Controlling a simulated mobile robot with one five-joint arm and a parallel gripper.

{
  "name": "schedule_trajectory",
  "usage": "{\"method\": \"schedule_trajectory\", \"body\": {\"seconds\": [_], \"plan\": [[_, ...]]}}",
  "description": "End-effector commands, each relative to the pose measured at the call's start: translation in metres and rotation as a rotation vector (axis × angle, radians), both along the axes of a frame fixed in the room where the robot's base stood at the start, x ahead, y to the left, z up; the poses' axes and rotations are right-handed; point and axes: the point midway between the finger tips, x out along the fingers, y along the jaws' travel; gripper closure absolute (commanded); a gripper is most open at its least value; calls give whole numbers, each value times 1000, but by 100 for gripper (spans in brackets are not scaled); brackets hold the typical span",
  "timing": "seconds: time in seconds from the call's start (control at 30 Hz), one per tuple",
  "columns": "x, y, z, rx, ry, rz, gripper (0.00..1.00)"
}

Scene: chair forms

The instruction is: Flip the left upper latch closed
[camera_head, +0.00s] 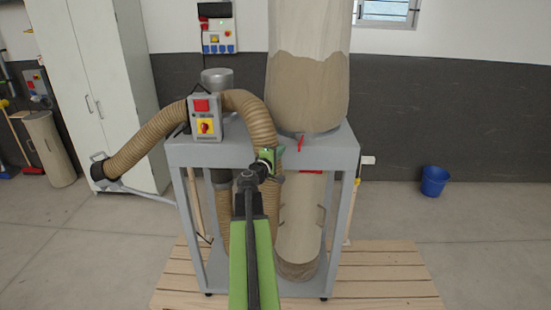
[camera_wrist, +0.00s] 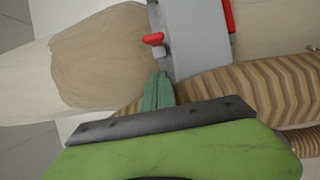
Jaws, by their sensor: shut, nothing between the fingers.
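The upper latch is a small red lever (camera_head: 300,143) at the foot of the upper filter bag (camera_head: 308,90), where it meets the grey machine top. In the wrist view the red lever (camera_wrist: 153,38) sticks out from the grey housing's edge beside the bag. My gripper (camera_head: 269,158) is at the front edge of the machine top, a little left of and below the latch. In the wrist view its green fingers (camera_wrist: 161,78) are shut and empty, with a small gap between their tips and the lever. I cannot tell whether they touch the grey housing.
A second red part (camera_head: 310,172) sits under the top, at the lower bag (camera_head: 299,225). A ribbed brown hose (camera_head: 250,112) arches close left of my gripper. A switch box (camera_head: 205,118) stands on the machine's left. Open floor lies right, with a blue bucket (camera_head: 434,181).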

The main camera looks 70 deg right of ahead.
Motion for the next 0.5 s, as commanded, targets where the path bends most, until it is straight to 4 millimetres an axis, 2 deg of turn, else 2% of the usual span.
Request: {"method": "schedule_trajectory", "body": {"seconds": [0.03,0.1,0.2,0.3,0.5], "plan": [[1,-15,0,0,0,-2,100],[0,-28,0,0,0,-1,100],[-22,-24,0,0,0,-2,100],[-34,-27,0,0,0,-2,100],[-41,-28,0,0,0,0,100]]}}
